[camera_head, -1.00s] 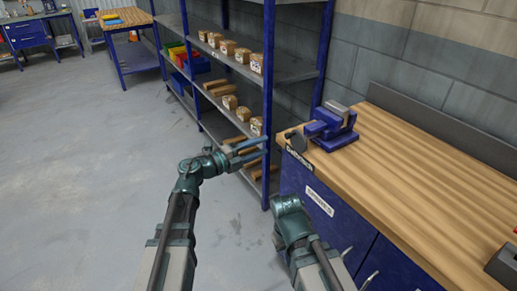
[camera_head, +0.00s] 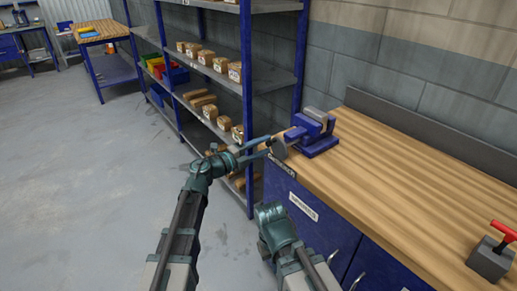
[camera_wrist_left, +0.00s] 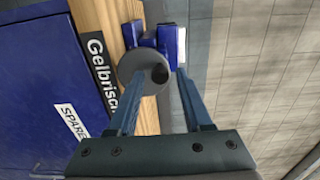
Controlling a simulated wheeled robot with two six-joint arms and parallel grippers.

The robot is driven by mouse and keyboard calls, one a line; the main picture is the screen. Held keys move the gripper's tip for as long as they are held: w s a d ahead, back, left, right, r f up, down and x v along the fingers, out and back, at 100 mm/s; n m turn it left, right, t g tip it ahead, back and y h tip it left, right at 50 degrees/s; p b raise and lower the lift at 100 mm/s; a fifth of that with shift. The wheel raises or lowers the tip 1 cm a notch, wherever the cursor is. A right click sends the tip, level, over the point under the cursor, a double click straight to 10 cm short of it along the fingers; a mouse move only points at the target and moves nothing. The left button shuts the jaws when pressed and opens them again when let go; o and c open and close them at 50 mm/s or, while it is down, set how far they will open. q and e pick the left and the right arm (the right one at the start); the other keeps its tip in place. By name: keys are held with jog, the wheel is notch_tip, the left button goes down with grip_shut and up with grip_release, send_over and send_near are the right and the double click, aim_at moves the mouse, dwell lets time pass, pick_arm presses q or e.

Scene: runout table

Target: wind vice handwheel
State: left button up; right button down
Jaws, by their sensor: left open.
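The blue vice (camera_head: 318,139) stands at the near left corner of the wooden workbench (camera_head: 400,170). Its grey round handwheel (camera_head: 279,150) faces the bench's left end. In the left wrist view the handwheel (camera_wrist_left: 130,65) lies straight ahead, with a dark round knob (camera_wrist_left: 160,73) near its rim. My left gripper (camera_head: 268,145) is open and close to the handwheel. In the left wrist view its two blue fingertips (camera_wrist_left: 160,77) appear on either side of the knob; I cannot tell whether they touch it. My right arm shows low in the head view, its gripper out of sight.
The blue cabinet front (camera_head: 315,222) lies below the bench top. A blue-framed shelf rack (camera_head: 247,100) with several small boxes stands behind my left arm. A grey block with a red handle (camera_head: 490,257) sits at the bench's right. The middle of the bench is clear.

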pick_arm(q)
jog(key=shift+d, duration=0.1)
jog(key=m, duration=1.2)
jog(key=shift+m, duration=0.3)
grip_shut()
jog(key=shift+w+a+f+n, duration=0.15)
jog(key=shift+w+n, duration=0.05)
jog(key=shift+n, duration=0.65)
jog(key=shift+w+a+f+n, duration=0.1)
jog(key=shift+w+n, duration=0.05)
jog(key=shift+n, duration=0.7)
jog(key=shift+b, duration=0.3)
